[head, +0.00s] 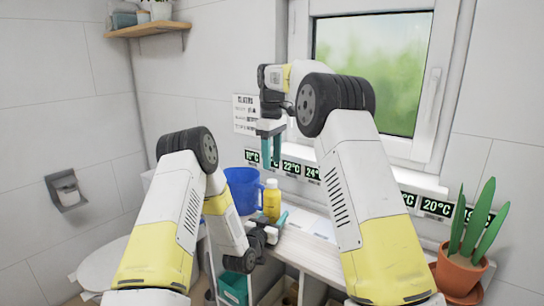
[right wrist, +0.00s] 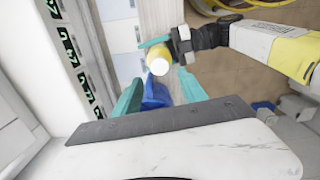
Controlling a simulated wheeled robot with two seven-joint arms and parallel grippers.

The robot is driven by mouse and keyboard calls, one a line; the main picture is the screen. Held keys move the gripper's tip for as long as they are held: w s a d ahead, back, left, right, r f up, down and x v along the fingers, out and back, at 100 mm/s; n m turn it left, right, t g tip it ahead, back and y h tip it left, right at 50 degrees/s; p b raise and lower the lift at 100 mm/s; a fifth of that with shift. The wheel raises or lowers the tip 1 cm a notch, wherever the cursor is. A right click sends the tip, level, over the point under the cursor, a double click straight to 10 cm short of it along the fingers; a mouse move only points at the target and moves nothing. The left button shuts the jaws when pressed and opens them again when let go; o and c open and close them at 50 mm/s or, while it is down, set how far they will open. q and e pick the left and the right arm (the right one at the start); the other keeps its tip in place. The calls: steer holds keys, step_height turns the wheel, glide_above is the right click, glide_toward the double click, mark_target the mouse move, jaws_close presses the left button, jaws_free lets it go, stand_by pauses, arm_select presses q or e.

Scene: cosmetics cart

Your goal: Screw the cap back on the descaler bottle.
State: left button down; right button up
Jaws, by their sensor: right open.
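The yellow descaler bottle (head: 272,203) stands upright on the counter, just right of a blue pitcher. Its round white top shows in the right wrist view (right wrist: 160,67); I cannot tell whether this is a cap or the bare neck. No separate cap is visible. My left gripper (head: 270,222) reaches in low from the side, its teal fingers around the bottle; it also shows in the right wrist view. My right gripper (head: 272,150) is open and empty, pointing down above the bottle and pitcher, well apart from both.
The blue pitcher (head: 241,190) is close beside the bottle. Temperature labels (head: 291,167) line the wall behind, below the window (head: 375,70). A potted plant (head: 464,262) stands at far right. The white counter (head: 312,250) has bare room right of the bottle.

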mark_target(272, 181)
steer(key=n, duration=0.3)
steer(key=shift+r, duration=0.3)
steer(key=shift+f, duration=4)
steer(key=shift+c, duration=0.2)
